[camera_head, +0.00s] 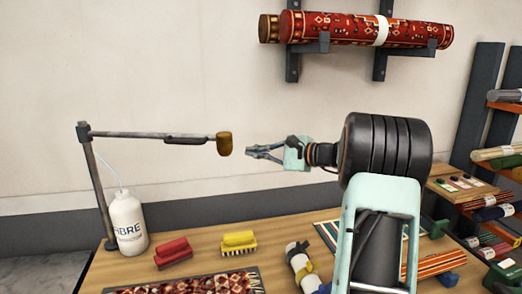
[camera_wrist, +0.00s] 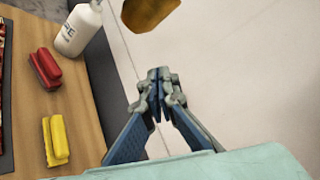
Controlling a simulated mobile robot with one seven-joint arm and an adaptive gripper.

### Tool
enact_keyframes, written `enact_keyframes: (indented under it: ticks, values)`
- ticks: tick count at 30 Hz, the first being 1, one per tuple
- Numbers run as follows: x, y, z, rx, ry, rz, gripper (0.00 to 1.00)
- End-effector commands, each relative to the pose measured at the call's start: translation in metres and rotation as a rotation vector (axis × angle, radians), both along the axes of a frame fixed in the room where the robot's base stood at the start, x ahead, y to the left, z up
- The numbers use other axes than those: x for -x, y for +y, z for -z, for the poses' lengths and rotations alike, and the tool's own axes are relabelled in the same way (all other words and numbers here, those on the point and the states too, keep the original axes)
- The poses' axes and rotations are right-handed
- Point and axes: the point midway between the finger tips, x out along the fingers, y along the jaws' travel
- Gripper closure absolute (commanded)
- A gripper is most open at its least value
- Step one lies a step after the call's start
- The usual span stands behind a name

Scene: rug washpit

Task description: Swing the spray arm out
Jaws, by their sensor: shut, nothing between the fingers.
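The spray arm (camera_head: 150,136) is a grey bar reaching right from the top of a dark post (camera_head: 98,190) at the table's left end. A brown-gold nozzle head (camera_head: 224,144) hangs at its free end, and a dark grip (camera_head: 186,141) sits along the bar. The nozzle head also shows at the top of the wrist view (camera_wrist: 150,12). My gripper (camera_head: 250,152) is to the right of the nozzle head, apart from it, at about the same height in the picture. Its fingers are closed and empty in the wrist view (camera_wrist: 158,80).
A white bottle (camera_head: 128,222), a red brush (camera_head: 173,252) and a yellow brush (camera_head: 239,242) stand on the wooden table (camera_head: 205,225). A patterned rug (camera_head: 190,284) lies in front. Rolled rugs (camera_head: 345,28) rest on wall brackets. Shelves with rolls (camera_head: 500,155) stand at right.

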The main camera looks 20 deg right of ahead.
Motion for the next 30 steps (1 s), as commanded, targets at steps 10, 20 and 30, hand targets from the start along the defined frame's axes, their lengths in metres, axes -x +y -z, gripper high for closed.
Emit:
enact_keyframes:
  ticks: [10,20,30]
  values:
    - [-0.031,0.038,-0.003,0.001,-0.001,0.001,1.00]
    - [-0.015,0.050,-0.011,0.001,0.000,0.001,1.00]
    - [-0.014,0.050,-0.011,0.001,-0.001,0.001,1.00]
